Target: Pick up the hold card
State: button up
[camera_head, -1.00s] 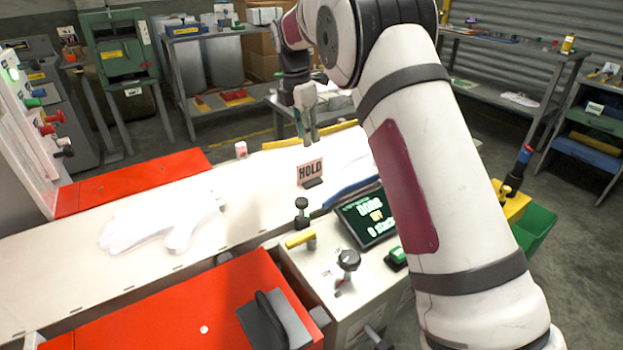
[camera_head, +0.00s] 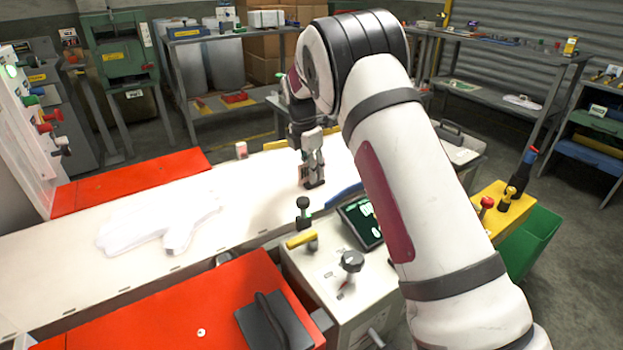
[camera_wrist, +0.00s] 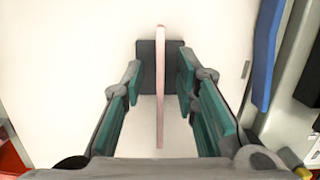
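The hold card (camera_wrist: 160,95) stands upright on its dark base (camera_wrist: 146,55) and shows edge-on as a thin pinkish strip in the wrist view. My gripper (camera_wrist: 160,78) is open, with one green-padded finger on each side of the card and a gap on both sides. In the head view my gripper (camera_head: 313,165) is down at the card on the white table (camera_head: 255,185). It hides most of the card there, and the HOLD lettering cannot be read.
A white glove shape (camera_head: 165,220) lies on the table to the left. A blue bar (camera_wrist: 265,55) lies to the right of the card. A control box (camera_head: 325,270) with knobs, a yellow handle and a screen (camera_head: 361,221) stands in front.

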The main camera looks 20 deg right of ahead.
jog(key=shift+f, duration=0.1)
grip_shut()
